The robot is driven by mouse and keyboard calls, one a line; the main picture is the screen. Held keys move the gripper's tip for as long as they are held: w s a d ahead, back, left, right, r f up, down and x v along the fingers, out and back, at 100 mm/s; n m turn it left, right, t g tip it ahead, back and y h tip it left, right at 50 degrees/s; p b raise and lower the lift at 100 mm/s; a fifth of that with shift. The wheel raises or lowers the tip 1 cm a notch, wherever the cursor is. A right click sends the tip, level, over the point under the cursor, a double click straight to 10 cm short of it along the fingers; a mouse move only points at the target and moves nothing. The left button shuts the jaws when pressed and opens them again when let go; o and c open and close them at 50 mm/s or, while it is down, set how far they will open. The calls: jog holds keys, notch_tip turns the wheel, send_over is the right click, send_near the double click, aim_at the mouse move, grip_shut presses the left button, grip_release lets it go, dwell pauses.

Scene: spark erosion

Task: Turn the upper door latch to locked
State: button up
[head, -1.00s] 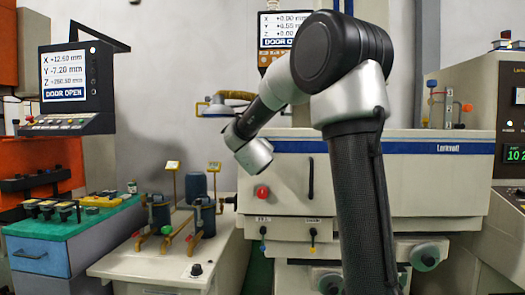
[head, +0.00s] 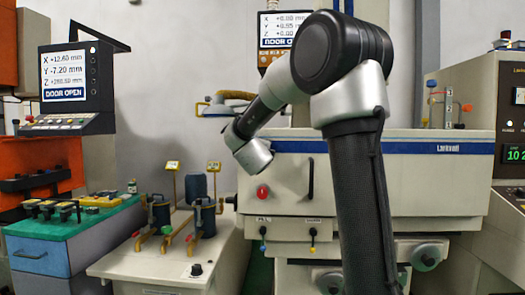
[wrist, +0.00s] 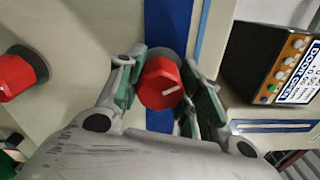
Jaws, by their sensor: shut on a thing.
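The upper door latch is a red faceted knob (wrist: 160,84) with a white pointer line, set on the blue stripe of the machine's pale front in the wrist view. The line slants towards the upper right of that picture. My gripper (wrist: 166,66) has its green-padded fingers on both sides of this knob and is shut on it. A second red knob (wrist: 14,76) on a dark base sits apart at the left; a red knob also shows below the stripe in the head view (head: 262,192). In the head view my fingers and the upper latch cannot be made out.
A display (head: 69,77) in the head view reads DOOR OPEN. A display with several buttons (wrist: 272,68) is at the right of the wrist view. A bench with pumps (head: 165,262) and a green-topped cabinet (head: 75,235) stand at left. A black handle (head: 311,178) is on the machine front.

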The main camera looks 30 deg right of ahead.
jog(key=n, duration=1.1)
jog(key=shift+n, duration=0.3)
jog(key=shift+f, duration=0.1)
dwell(0.3)
jog(key=o, duration=1)
jog(key=shift+o, duration=0.2)
jog(key=v, duration=1.2)
